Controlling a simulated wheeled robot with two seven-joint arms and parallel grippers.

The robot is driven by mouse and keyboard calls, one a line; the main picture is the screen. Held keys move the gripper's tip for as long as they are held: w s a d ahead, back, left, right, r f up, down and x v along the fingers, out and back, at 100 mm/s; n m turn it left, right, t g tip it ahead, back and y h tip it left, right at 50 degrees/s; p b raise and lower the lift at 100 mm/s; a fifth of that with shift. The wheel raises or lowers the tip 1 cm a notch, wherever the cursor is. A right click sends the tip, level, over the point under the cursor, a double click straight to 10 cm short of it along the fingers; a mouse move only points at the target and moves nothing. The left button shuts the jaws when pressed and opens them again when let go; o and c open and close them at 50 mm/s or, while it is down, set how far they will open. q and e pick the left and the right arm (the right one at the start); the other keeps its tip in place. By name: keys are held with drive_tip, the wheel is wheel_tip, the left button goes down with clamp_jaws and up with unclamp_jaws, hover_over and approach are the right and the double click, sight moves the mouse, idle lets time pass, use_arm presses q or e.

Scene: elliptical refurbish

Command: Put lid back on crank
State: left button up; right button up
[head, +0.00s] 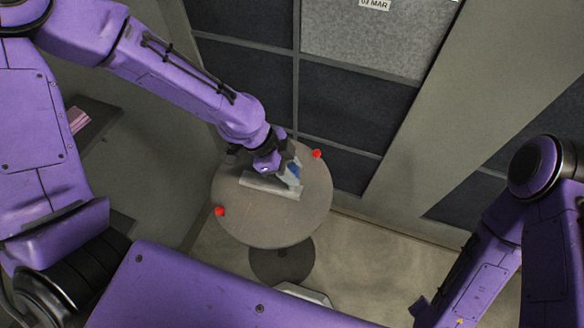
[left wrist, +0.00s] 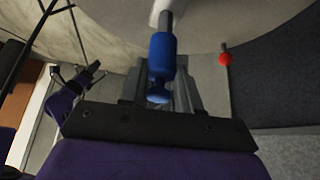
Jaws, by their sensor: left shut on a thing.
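My left gripper (head: 285,166) is over the round grey-brown table and is shut on a blue knobbed piece (head: 294,170). In the left wrist view the blue piece (left wrist: 161,55) lies between the fingers, with a grey rod running from its far end towards a pale part. A pale flat piece (head: 262,187) is below the gripper on the table; I cannot tell whether the blue piece touches it. I cannot make out which part is the lid or the crank. My right arm is at the right of the head view; its gripper is not clear there. A small dark-tipped end (left wrist: 60,80) in the left wrist view may be it.
The round table (head: 250,228) has a red knob at its left edge (head: 220,211) and another at its upper right (head: 316,154). Dark wall panels (head: 350,100) stand close behind it. The table's front part is clear.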

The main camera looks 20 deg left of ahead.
use_arm(q)
drive_tip(key=o, duration=1.6)
drive_tip(key=shift+c, duration=0.2)
wheel_tip(320, 180, up, 5)
drive_tip(key=p, duration=0.5)
drive_tip(key=shift+r, duration=1)
